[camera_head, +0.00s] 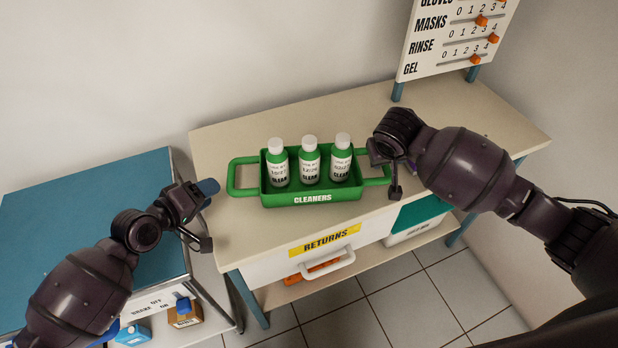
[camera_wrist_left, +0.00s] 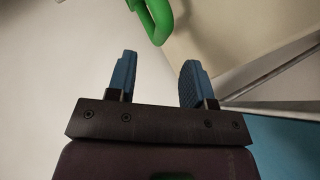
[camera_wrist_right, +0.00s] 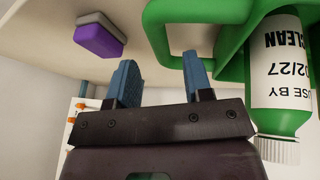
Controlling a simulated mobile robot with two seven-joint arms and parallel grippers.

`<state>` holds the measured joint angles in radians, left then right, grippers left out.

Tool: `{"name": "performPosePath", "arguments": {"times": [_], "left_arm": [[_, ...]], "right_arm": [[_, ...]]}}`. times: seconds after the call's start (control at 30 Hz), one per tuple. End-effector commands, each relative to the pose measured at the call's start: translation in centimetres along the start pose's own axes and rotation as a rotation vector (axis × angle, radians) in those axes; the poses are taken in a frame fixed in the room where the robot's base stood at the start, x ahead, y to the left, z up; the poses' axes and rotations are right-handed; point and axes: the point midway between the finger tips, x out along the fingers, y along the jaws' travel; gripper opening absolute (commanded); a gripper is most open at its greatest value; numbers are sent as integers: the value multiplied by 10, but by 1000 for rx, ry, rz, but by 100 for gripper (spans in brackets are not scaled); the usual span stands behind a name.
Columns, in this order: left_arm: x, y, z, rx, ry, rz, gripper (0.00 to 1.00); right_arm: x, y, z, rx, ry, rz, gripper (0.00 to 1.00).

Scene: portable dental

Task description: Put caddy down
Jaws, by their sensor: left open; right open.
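The green caddy (camera_head: 312,197) marked CLEANERS sits upright on the beige tabletop. My right gripper (camera_wrist_right: 160,75) is open close by the right handle (camera_wrist_right: 160,40), which passes behind one finger. In the head view the right wrist partly hides that handle (camera_head: 376,181).
The beige table (camera_head: 230,140) has free room behind the caddy. A RETURNS drawer (camera_head: 325,243) is below its front edge. A blue-topped cart (camera_head: 90,195) stands left. A slider board (camera_head: 455,40) stands at the back right. The right wrist view shows a purple sponge (camera_wrist_right: 98,40).

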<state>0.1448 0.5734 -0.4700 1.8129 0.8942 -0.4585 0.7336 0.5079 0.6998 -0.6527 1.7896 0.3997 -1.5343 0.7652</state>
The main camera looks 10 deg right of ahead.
Motion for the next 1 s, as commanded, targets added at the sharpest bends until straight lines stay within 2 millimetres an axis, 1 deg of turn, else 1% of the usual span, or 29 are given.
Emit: {"name": "performPosePath", "arguments": {"times": [0.03, 0.2, 0.3, 0.4, 0.57, 1.0], "left_arm": [[0, 0, 0, 0, 0, 0, 47], [0, 0, 0, 0, 0, 0, 47], [0, 0, 0, 0, 0, 0, 47], [0, 0, 0, 0, 0, 0, 47], [0, 0, 0, 0, 0, 0, 47], [0, 0, 0, 0, 0, 0, 47]], "right_arm": [[-11, -1, 0, -1, 2, -2, 46], [-41, 0, 0, -1, 1, -1, 46], [-54, 0, 0, 0, 0, -2, 46], [-62, 0, 0, 0, -1, -1, 46], [-68, 0, 0, 0, -1, 0, 46], [-68, 0, 0, 0, -1, 0, 46]]}}
